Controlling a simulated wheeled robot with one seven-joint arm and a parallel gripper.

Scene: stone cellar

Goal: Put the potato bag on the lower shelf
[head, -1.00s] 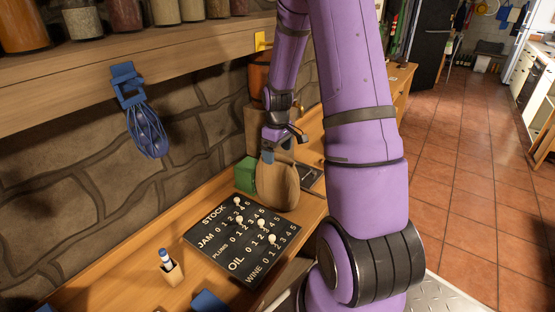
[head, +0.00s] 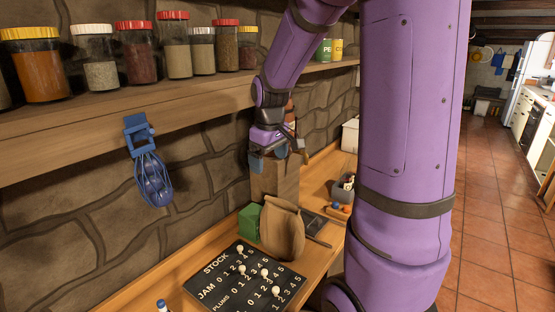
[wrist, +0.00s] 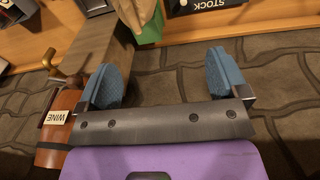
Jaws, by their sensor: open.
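The potato bag, a plump brown sack (head: 283,232), stands upright on the wooden bench, beside a green box (head: 249,220) and at the far edge of the black tally board. My gripper (head: 276,160) is above the bag, open and apart from it. Its blue finger pads stand wide apart with nothing between them in the wrist view (wrist: 165,75). A wooden wall shelf (head: 110,135) runs along the stone wall at upper left, higher than the bag. No other shelf shows above it.
Several lidded jars (head: 177,48) stand along the shelf. The tally board (head: 232,285) has white pegs. A wooden post (head: 275,182) stands behind the bag. My arm hides part of the bench.

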